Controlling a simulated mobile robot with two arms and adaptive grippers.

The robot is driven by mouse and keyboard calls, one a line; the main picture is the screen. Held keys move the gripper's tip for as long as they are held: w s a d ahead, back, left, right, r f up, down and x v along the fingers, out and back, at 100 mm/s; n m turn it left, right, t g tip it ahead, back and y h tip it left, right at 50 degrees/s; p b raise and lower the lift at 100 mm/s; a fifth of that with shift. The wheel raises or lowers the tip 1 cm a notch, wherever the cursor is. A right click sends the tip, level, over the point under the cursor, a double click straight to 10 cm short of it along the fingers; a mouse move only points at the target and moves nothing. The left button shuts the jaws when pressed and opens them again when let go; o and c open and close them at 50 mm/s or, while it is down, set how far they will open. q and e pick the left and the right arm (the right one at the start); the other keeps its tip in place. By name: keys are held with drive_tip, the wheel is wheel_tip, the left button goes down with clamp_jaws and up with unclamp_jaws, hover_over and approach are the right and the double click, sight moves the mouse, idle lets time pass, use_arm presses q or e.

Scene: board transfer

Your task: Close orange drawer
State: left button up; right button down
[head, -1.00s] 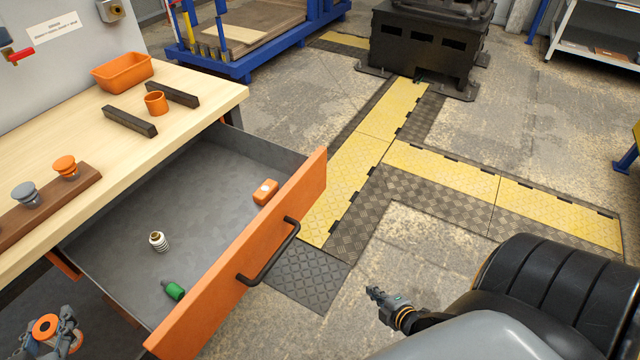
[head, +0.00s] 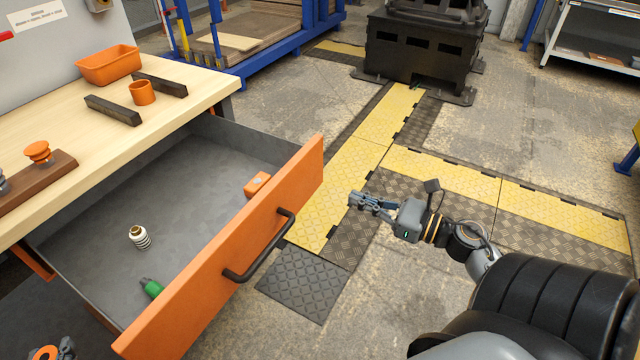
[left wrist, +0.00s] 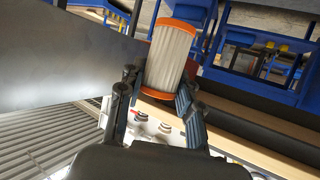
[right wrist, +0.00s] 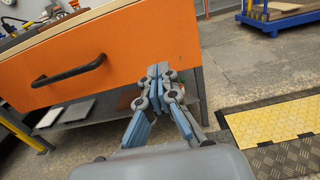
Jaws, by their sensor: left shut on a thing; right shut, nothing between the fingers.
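The orange drawer (head: 225,265) stands pulled out from under the workbench, with a dark bar handle (head: 262,250) on its front. The drawer front also shows in the right wrist view (right wrist: 125,50). My right gripper (head: 358,201) is shut and empty, right of the drawer front and apart from the handle in the head view; it also shows in the right wrist view (right wrist: 163,85). My left gripper (head: 52,350) is at the bottom left edge of the head view, mostly cut off. In the left wrist view (left wrist: 155,95) it is shut on a white pleated filter with orange ends (left wrist: 170,55).
Inside the drawer are a metal-and-white fitting (head: 139,237), a green item (head: 152,288) and an orange block (head: 256,184). The wooden benchtop (head: 190,100) holds an orange bin (head: 108,66), an orange cup (head: 142,92) and dark bars.

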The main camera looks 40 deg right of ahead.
sight(308, 180)
use_arm(q)
drive_tip(key=shift+r+p, duration=0.4)
drive_tip(key=shift+r, duration=0.1)
use_arm(e)
drive_tip(key=x, duration=1)
drive_tip(key=shift+w, duration=0.15)
